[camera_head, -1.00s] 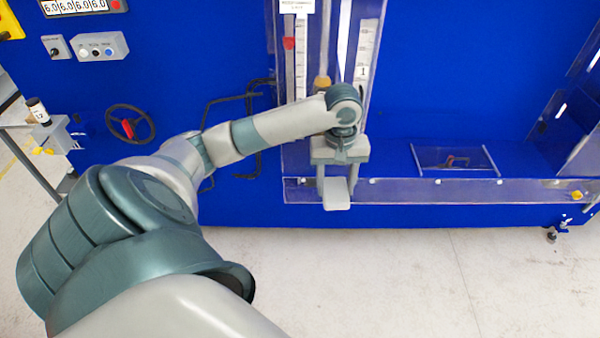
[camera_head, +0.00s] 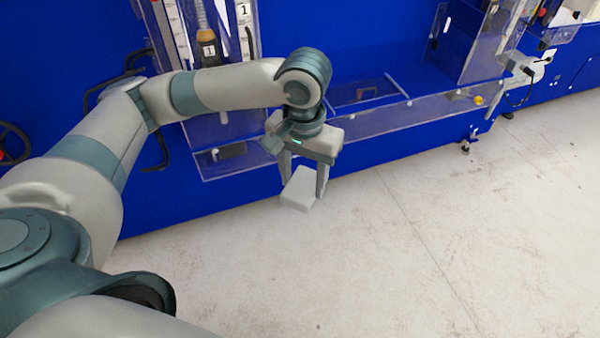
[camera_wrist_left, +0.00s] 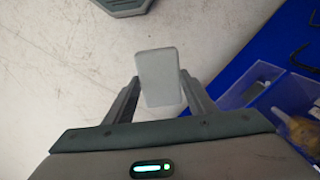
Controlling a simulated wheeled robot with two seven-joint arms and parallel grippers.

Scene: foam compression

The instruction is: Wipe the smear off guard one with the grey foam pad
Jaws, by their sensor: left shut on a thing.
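My left gripper (camera_head: 303,178) is shut on the grey foam pad (camera_head: 298,190), a pale block held between its fingertips. The pad hangs in front of the blue machine, over open floor. The pad also shows between the fingers in the left wrist view (camera_wrist_left: 160,78). A clear upright guard (camera_head: 246,38) with a label 1 stands on the machine, up and left of the gripper, and I take it as guard one. The pad is apart from it. My arm hides part of this guard. I cannot make out a smear on it. My right gripper is not in view.
A clear low ledge (camera_head: 375,118) runs along the machine's front behind the gripper. A clear box guard (camera_head: 470,45) stands at the upper right. A black-and-amber cylinder (camera_head: 207,38) is behind the labelled guard. The pale floor (camera_head: 420,250) in front is clear.

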